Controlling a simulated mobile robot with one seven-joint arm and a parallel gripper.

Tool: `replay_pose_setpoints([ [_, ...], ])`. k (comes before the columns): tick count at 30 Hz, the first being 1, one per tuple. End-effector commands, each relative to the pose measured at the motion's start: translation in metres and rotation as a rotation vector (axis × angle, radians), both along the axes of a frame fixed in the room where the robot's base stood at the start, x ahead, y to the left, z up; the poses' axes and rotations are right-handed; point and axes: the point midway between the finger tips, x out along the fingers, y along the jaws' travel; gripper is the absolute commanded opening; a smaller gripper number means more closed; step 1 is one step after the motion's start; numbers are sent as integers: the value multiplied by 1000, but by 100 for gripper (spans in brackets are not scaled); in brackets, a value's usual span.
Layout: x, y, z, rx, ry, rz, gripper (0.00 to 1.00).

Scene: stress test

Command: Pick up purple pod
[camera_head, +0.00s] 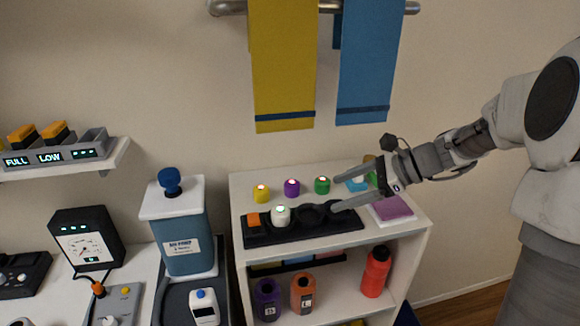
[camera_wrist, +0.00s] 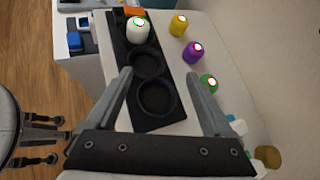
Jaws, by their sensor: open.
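The purple pod (camera_head: 292,187) stands upright on the white shelf top, between a yellow pod (camera_head: 261,193) and a green pod (camera_head: 322,185). In the wrist view the purple pod (camera_wrist: 193,52) lies beyond my fingertips, a little right of centre. My gripper (camera_head: 334,196) is open and empty. It is over the right part of the shelf top, to the right of the purple pod and apart from it. In the wrist view my gripper (camera_wrist: 160,75) has its fingers spread on either side of an empty round well.
A black tray (camera_head: 335,225) in front of the pods holds a white pod (camera_head: 282,215), an orange block (camera_head: 253,219) and empty wells. The green pod is close to one fingertip. A purple cloth-like stack (camera_head: 392,208) lies at the right. Yellow and blue towels (camera_head: 283,60) hang behind.

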Motion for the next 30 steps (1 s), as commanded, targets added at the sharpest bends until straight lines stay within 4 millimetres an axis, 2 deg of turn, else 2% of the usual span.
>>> replay_pose_setpoints([
  [3, 23, -17, 0, 138, 66, -106, 86],
  [6, 36, -28, 0, 217, 100, -164, 86],
  [11, 45, -32, -1, 275, 124, -202, 86],
  [14, 51, -22, -6, 283, 128, -204, 86],
  [24, 77, 41, -34, 280, 128, -201, 86],
  [30, 88, 64, -45, 278, 126, -203, 86],
])
